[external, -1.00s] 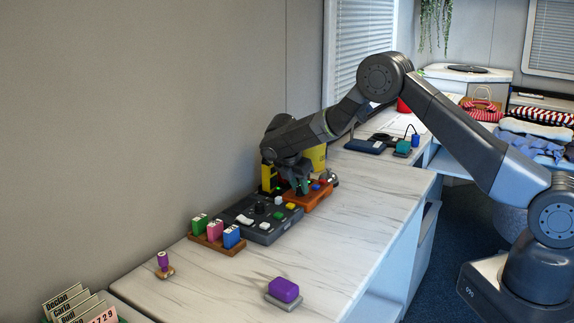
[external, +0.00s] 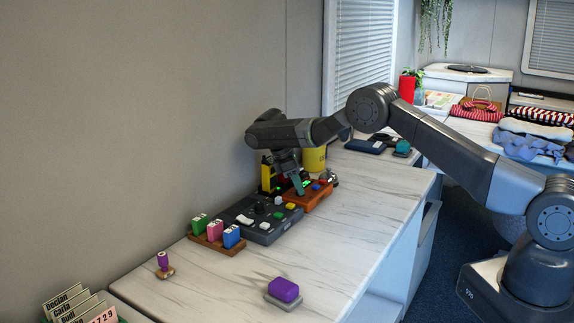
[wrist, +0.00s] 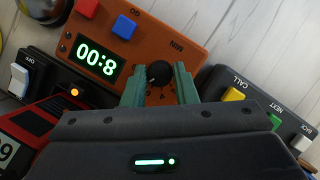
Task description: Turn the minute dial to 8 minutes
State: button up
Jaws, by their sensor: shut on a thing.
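The orange timer box (wrist: 165,30) shows upside down in the wrist view; in the external view it lies on the counter (external: 320,195). Its lit green display (wrist: 97,57) reads 8:00 when turned upright. The black minute dial (wrist: 158,73) sits beside the display, near the MIN label. My gripper (wrist: 159,84) has its green fingers on either side of the dial and is shut on it. In the external view my gripper (external: 298,186) reaches down at the box; the dial is hidden there.
A dark control panel (external: 262,228) with coloured buttons stands close beside the timer box. The box also has red (wrist: 86,8) and blue (wrist: 124,26) buttons near the display. A yellow container (external: 315,159) stands behind. The counter's front is mostly clear, with a purple block (external: 284,289).

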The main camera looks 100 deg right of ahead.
jog(key=shift+m, duration=0.5)
jog(key=o, duration=1)
jog(key=shift+v, duration=3.8)
jog(key=shift+s+d+f, duration=0.1)
jog(key=shift+s+d, duration=0.05)
jog(key=shift+x, duration=3.65)
